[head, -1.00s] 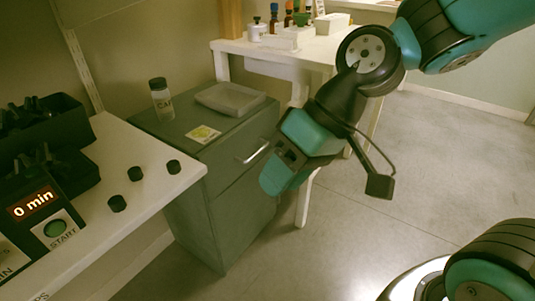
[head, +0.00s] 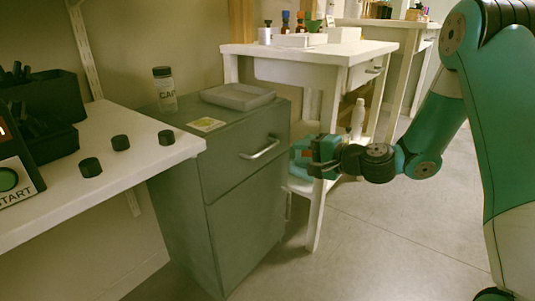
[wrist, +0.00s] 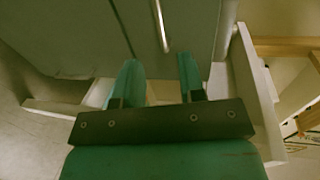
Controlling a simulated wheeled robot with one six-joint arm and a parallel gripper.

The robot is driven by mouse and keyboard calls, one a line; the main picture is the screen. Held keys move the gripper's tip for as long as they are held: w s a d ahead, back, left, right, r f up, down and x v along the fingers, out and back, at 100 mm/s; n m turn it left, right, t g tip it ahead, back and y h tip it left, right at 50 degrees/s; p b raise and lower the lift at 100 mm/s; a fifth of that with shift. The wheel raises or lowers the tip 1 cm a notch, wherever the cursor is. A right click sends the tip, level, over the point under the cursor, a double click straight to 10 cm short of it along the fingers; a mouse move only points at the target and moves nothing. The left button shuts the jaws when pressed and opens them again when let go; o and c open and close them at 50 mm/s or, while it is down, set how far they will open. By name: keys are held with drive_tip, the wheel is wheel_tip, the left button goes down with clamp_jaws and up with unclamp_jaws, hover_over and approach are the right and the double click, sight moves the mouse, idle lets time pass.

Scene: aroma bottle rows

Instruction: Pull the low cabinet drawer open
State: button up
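The low grey-green cabinet (head: 180,235) stands between the white counter and a white table. Its drawer front (head: 222,168) is at the top and looks closed, with a silver bar handle (head: 260,149). My gripper (head: 298,160) is to the right of the handle, apart from it, in front of the white table's leg. In the wrist view my gripper (wrist: 160,70) is open, with two green fingers and nothing between them. The handle (wrist: 161,26) shows there as a bar beyond the fingertips, roughly in line with the gap between them.
A grey tray (head: 238,97), a yellow card (head: 206,124) and a clear jar (head: 164,90) are on the cabinet top. The white counter (head: 120,165) with black caps is at left. The white table (head: 300,61) stands close at right. The floor in front is clear.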

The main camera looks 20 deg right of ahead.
sight(269, 149)
drive_tip(key=b+x, duration=0.2)
drive_tip(key=x, duration=0.9)
clamp_jaws()
